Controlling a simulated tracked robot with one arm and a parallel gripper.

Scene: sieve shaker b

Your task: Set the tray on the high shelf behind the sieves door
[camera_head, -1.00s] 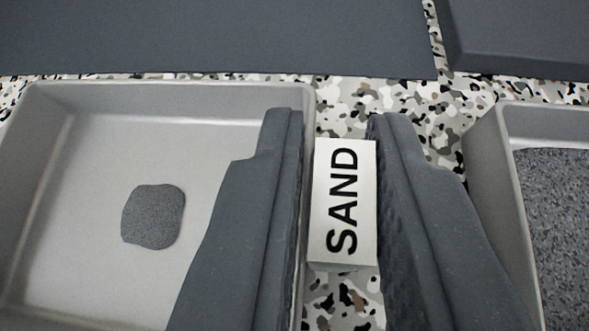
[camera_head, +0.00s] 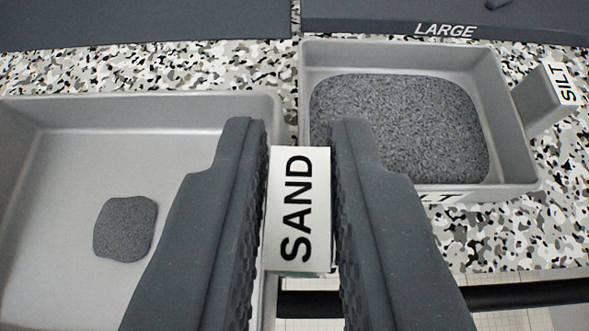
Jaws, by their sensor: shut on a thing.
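My gripper (camera_head: 298,195) is in the middle of the view, its two dark fingers shut on the white tab handle labelled SAND (camera_head: 299,215). The grey tray (camera_head: 35,150) on the left, with a small patch of dark grains in it, sits right beside this handle and appears to be the one it belongs to. My left finger covers part of the tray's right side. The sieves door and the high shelf are not in view.
A second grey tray (camera_head: 400,50), full of dark grains, stands on the speckled counter (camera_head: 200,75) at right. Its handle, labelled SILT (camera_head: 566,83), sticks out right. Dark blocks, one marked LARGE (camera_head: 445,31), line the back. A dark rail (camera_head: 520,294) runs below the counter's front edge.

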